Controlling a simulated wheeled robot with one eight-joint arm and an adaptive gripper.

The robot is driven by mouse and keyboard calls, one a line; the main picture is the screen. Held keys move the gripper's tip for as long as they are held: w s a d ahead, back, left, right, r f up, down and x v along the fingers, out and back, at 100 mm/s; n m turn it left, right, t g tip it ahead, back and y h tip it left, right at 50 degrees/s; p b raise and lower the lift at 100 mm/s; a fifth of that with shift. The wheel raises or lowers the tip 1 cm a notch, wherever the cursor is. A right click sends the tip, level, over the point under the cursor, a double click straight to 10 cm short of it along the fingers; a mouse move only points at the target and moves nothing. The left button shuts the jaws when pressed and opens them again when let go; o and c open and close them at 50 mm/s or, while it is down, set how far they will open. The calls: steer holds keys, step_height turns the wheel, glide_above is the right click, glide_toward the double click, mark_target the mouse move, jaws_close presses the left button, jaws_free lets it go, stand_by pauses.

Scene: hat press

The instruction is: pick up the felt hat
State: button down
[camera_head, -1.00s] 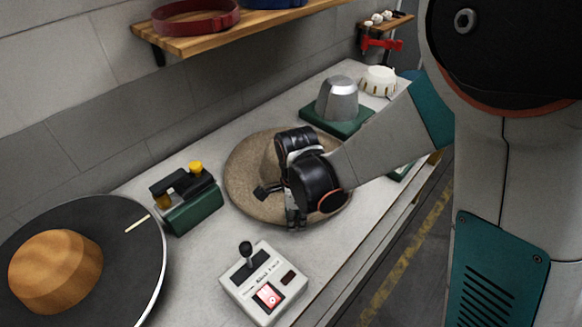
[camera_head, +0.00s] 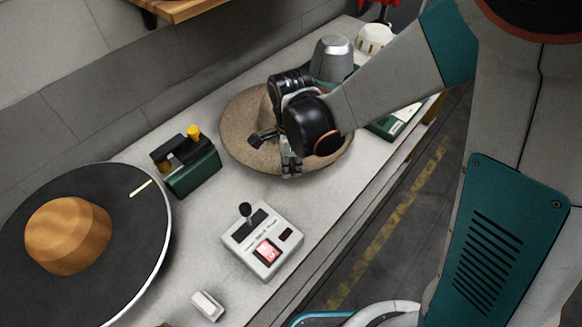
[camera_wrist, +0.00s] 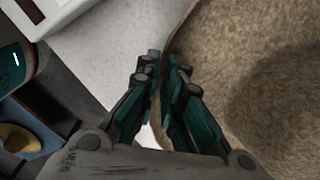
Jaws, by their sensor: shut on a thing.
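The felt hat (camera_head: 236,128) is tan-brown and speckled, with a wide round brim. It is at the middle of the head view, over the bench. My gripper (camera_head: 276,152) is on its near side and hides part of the hat and its crown. In the wrist view the felt hat (camera_wrist: 262,70) fills the right side, with its brim edge running between the fingers. My gripper (camera_wrist: 163,65) is shut on that brim. The hat seems raised off the bench, but its underside is hidden.
A silver metal form (camera_head: 331,60) and a white ribbed piece (camera_head: 374,38) stand behind the hat. A green box with a yellow knob (camera_head: 186,163) and a control box (camera_head: 263,240) are nearer. A dark turntable (camera_head: 140,235) carries a wooden block (camera_head: 68,235).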

step_height(320, 180, up, 15)
steer(key=p, duration=0.9)
steer(key=shift+f, duration=0.15)
steer(key=shift+a, duration=0.1)
